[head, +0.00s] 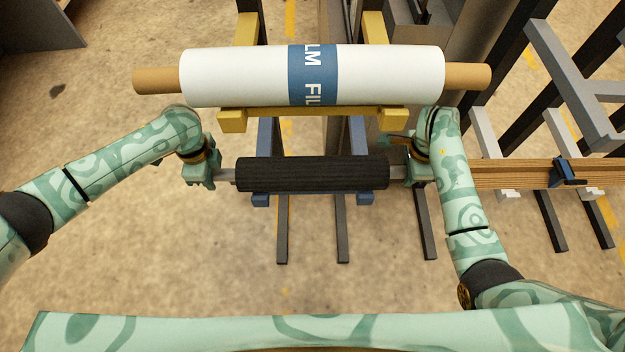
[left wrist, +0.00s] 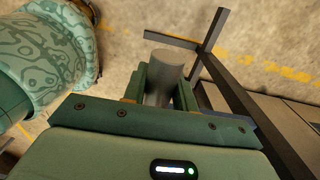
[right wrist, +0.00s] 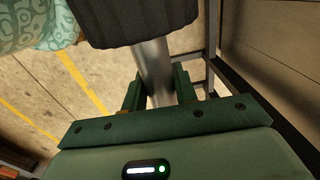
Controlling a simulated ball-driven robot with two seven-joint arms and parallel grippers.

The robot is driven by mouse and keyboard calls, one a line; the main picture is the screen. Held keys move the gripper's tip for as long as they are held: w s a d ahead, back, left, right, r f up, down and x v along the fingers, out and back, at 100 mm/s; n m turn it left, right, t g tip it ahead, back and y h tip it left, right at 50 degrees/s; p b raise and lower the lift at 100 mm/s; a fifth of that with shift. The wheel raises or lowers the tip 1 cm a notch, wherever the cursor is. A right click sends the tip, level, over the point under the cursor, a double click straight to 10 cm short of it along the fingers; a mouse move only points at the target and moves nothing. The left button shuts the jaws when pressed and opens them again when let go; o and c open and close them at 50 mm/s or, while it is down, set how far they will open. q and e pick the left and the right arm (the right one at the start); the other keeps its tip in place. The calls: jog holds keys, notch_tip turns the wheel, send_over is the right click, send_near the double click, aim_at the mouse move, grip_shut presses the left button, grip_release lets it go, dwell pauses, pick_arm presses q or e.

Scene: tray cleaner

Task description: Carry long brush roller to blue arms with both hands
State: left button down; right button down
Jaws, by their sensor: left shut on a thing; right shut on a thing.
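The long brush roller (head: 312,174) is black and ribbed, with a grey metal shaft end on each side. It lies level across the head view, over or just in front of the blue arms (head: 260,199); whether it touches them I cannot tell. My left gripper (head: 200,172) is shut on its left shaft end, which shows grey between the fingers in the left wrist view (left wrist: 165,75). My right gripper (head: 415,170) is shut on its right shaft end. In the right wrist view the shaft (right wrist: 155,72) runs between the fingers to the black brush (right wrist: 140,18).
A white film roll (head: 390,75) with a blue band rests on yellow arms (head: 233,120) above and behind the roller. Long brown bars (head: 520,174) lie on grey rack arms at the right. Open floor (head: 150,250) shows at the left.

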pick_arm(q)
jog(key=shift+f, duration=0.35)
pick_arm(e)
jog(key=shift+f, duration=0.35)
pick_arm(q)
jog(key=c, duration=1.1)
grip_release()
pick_arm(e)
jog(key=c, duration=1.1)
grip_release()
pick_arm(q)
notch_tip(320, 180, up, 7)
jog(key=shift+w+r, duration=0.1)
jog(key=shift+r, duration=0.3)
pick_arm(e)
jog(key=shift+r, duration=0.1)
jog(key=r, duration=0.7)
jog(key=shift+s+r, duration=0.2)
jog(key=shift+r, duration=0.15)
